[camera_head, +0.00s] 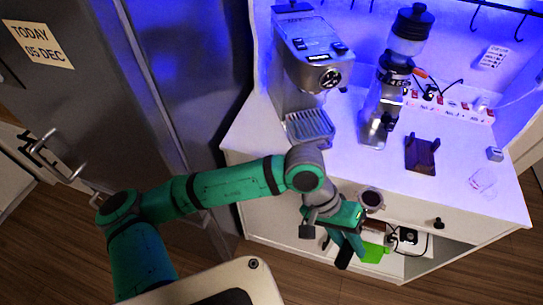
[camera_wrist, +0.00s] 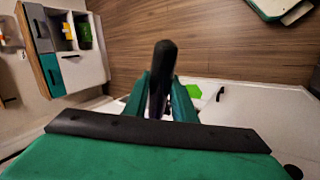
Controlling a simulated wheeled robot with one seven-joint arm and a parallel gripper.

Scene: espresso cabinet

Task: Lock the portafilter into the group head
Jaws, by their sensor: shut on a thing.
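The espresso machine (camera_head: 309,60), a silver unit, stands at the back left of the white counter. Its group head is under the front overhang and is hard to make out from above. My gripper (camera_head: 350,240) is in front of the counter's front edge, well apart from the machine. It is shut on the portafilter, whose round basket (camera_head: 371,198) shows a dark brown filling beside the gripper. In the wrist view, the black portafilter handle (camera_wrist: 162,75) stands between the green fingers (camera_wrist: 160,100). The basket is hidden in that view.
The drip tray (camera_head: 311,126) is below the machine's overhang. A grinder (camera_head: 388,95) stands right of the machine. A dark wooden block (camera_head: 421,155) and a clear glass (camera_head: 483,181) are on the right of the counter (camera_head: 262,125). A fridge (camera_head: 185,80) stands at left.

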